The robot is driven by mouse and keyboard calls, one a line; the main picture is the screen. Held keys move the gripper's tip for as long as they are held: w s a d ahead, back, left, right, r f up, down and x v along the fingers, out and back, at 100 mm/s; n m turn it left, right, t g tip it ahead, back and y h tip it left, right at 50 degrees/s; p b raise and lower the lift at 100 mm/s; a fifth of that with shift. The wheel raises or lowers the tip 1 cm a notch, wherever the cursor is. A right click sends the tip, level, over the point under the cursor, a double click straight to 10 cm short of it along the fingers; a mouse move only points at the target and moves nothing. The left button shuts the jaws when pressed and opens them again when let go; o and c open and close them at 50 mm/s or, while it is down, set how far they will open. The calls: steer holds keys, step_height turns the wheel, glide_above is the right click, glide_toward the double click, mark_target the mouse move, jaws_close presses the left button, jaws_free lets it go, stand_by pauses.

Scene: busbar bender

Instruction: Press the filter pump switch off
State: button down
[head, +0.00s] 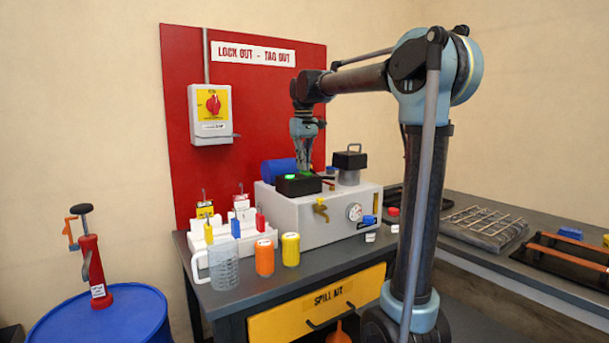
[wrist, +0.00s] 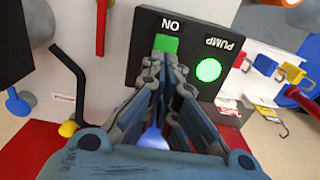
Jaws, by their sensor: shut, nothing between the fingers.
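The pump switch box (head: 298,185) is black and sits on top of the white filter unit (head: 330,217). In the wrist view the switch box (wrist: 141,48) carries upside-down labels reading ON and PUMP. A green square switch (wrist: 167,43) lies beside ON, and a round green lamp (wrist: 208,70) glows beside PUMP. My gripper (head: 304,170) points down over the box with its fingers shut and empty. In the wrist view my gripper (wrist: 162,64) has its tips at the lower edge of the green switch, partly covering it. I cannot tell whether they touch it.
A brass valve (head: 320,208) and a gauge (head: 354,212) are on the unit's front. A padlock rack (head: 232,246), a clear jug (head: 223,267) and orange and yellow containers stand at front left.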

steer(key=shift+f, duration=0.3)
steer(key=shift+r, duration=3.5)
steer(key=s+d+f+m+t, duration=0.1)
steer(key=s+d+f+m, duration=0.2)
steer(key=s+d+f, duration=1.25)
steer(key=s+d+f+m, duration=0.1)
steer(key=s+d+f, duration=0.1)
steer(key=s+f, duration=0.6)
steer(key=s+d+f+m+t, duration=0.1)
steer(key=s+d+f+m, duration=0.1)
steer(key=s+f, duration=0.6)
step_height(320, 180, down, 6)
steer(key=shift+d+m, duration=0.3)
steer(key=shift+d, duration=0.55)
